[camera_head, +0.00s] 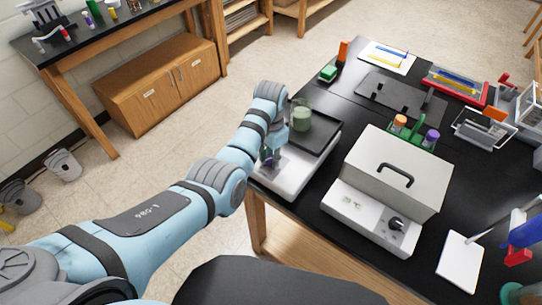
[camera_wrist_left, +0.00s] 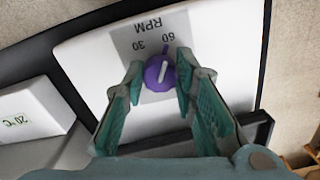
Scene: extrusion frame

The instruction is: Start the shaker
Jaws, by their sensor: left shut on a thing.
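The shaker (camera_head: 283,180) is a white box with a dark platform on top, at the near left corner of the black table. A beaker with green contents (camera_head: 302,118) stands on its platform. My left gripper (camera_head: 269,158) reaches down to the shaker's front. In the left wrist view its two green fingers close around a purple knob (camera_wrist_left: 158,74) with a white pointer line. The pointer is aimed roughly at the 60 mark on the grey RPM dial plate (camera_wrist_left: 128,42). The fingers hide the knob's sides. My right gripper is not in view.
A white lidded box with a dark knob (camera_head: 352,215) stands right of the shaker. Behind it are a green rack with capped tubes (camera_head: 409,133), a dark mat (camera_head: 385,95) and a red tray (camera_head: 455,88).

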